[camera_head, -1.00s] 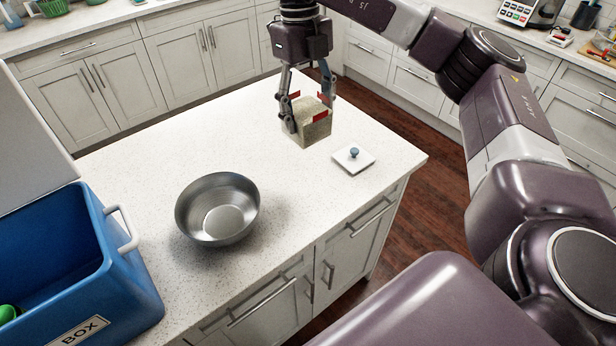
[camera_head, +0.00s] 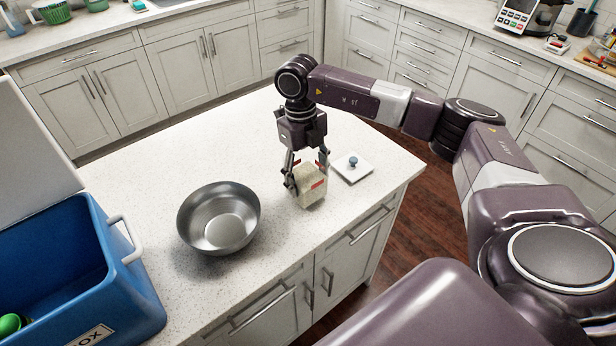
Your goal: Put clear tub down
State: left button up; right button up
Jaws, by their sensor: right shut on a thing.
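The clear tub (camera_head: 309,187) is a small boxy container with pale, grainy contents. My right gripper (camera_head: 308,182) is shut on it from above, with red-tipped fingers on its sides. The tub is low over the white island counter, right of the metal bowl; I cannot tell whether its base touches the counter. A square white lid with a blue knob (camera_head: 352,168) lies on the counter just right of and behind the tub. My left gripper is not in view.
A steel bowl (camera_head: 218,217) stands on the island counter (camera_head: 130,190). A blue open box (camera_head: 135,290) with a white handle and a green thing inside is at the left. The counter's front edge runs close to the tub. Free counter lies behind the bowl.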

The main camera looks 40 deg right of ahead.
jog(key=shift+w+f, duration=0.1)
jog(key=shift+f, duration=0.35)
jog(key=o, duration=1.7)
jog(key=shift+f, duration=0.15)
jog(key=shift+c, duration=0.2)
